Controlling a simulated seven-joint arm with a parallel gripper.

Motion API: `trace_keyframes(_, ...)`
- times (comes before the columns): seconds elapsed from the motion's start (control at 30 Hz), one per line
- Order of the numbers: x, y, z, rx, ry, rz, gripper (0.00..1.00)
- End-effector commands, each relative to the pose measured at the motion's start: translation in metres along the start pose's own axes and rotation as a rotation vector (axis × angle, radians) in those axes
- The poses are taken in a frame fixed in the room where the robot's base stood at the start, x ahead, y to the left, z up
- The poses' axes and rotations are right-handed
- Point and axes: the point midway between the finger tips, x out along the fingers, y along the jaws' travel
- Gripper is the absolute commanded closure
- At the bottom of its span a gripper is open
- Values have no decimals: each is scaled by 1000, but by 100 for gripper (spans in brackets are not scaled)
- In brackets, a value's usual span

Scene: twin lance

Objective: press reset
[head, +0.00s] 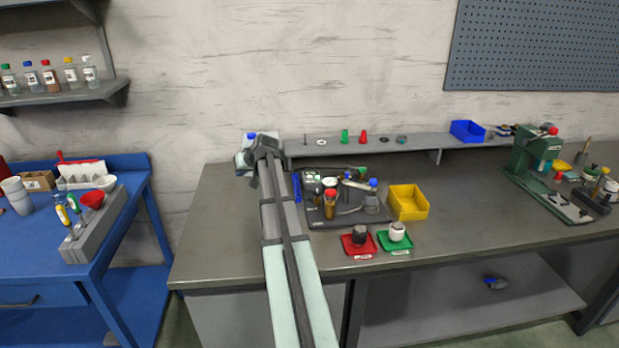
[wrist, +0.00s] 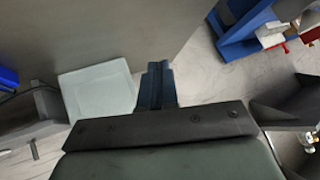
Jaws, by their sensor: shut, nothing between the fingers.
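My gripper (wrist: 158,68) shows in the wrist view as dark blue fingers close together, with nothing between them. In the head view my arm reaches to the back left of the grey bench, and its dark wrist hides most of what lies there. A pale flat panel (wrist: 97,92) is left of the fingers in the wrist view, apart from them in the picture. I cannot tell whether it is part of the reset device. No button marked reset can be made out in either view.
The grey bench (head: 215,240) holds a dark tray of bottles and tools, a yellow bin (head: 408,202), a red dish (head: 358,251) and a green dish (head: 404,246), right of my arm. A raised shelf (head: 380,148) runs behind. A blue bench (head: 120,230) stands left across a gap.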

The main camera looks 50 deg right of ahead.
Motion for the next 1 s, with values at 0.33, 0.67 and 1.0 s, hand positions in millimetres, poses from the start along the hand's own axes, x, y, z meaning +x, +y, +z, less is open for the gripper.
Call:
trace_keyframes(0.33, -68, 118, -29, 238, 10, 33, 100)
trace_keyframes(0.67, -128, 197, -38, 407, 22, 50, 100)
trace_keyframes(1.0, -145, 217, -39, 454, 24, 52, 100)
